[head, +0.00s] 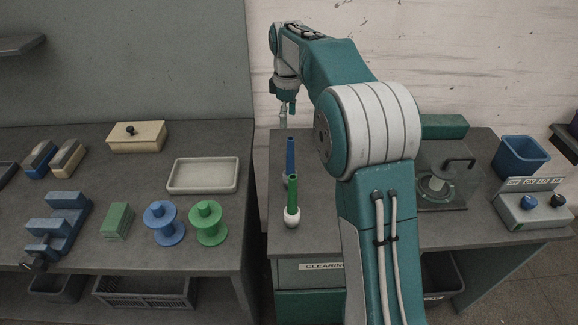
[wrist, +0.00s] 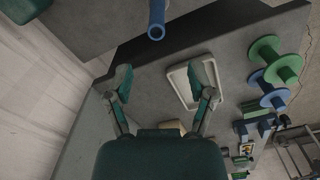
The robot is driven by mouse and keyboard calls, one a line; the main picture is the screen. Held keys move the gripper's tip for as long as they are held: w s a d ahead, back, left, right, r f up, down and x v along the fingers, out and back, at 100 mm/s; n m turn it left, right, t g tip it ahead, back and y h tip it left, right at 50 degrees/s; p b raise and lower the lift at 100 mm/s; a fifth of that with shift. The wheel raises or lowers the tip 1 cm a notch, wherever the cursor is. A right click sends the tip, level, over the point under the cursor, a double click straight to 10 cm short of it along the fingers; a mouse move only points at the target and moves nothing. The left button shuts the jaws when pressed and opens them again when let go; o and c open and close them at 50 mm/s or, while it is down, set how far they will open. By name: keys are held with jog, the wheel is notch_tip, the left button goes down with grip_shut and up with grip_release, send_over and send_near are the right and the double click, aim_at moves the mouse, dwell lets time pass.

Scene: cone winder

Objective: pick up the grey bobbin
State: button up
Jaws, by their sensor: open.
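My gripper (head: 287,108) hangs above the back left of the right bench, fingers down. In the wrist view its two fingers (wrist: 163,76) are spread wide with nothing between them. A pale grey piece (head: 283,119) shows just below it in the head view; I cannot tell whether it is a bobbin or a fingertip. No grey bobbin shows clearly in either view. A blue tube (head: 290,155) and a green tube (head: 292,190) with a white rounded base stand upright in front of my gripper. The blue tube's end (wrist: 157,32) also shows in the wrist view.
The left bench holds a blue spool (head: 165,222), a green spool (head: 208,223), a pale tray (head: 203,189) and several blocks. A gap separates the benches. The right bench carries a clear-covered fixture (head: 438,185), a blue bin (head: 519,157) and a control box (head: 534,206).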

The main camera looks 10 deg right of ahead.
aim_at(290, 138)
jog(key=f, duration=0.5)
jog(key=shift+d+f, duration=0.2)
jog(key=shift+d, duration=0.15)
jog(key=shift+f, duration=2.4)
grip_shut()
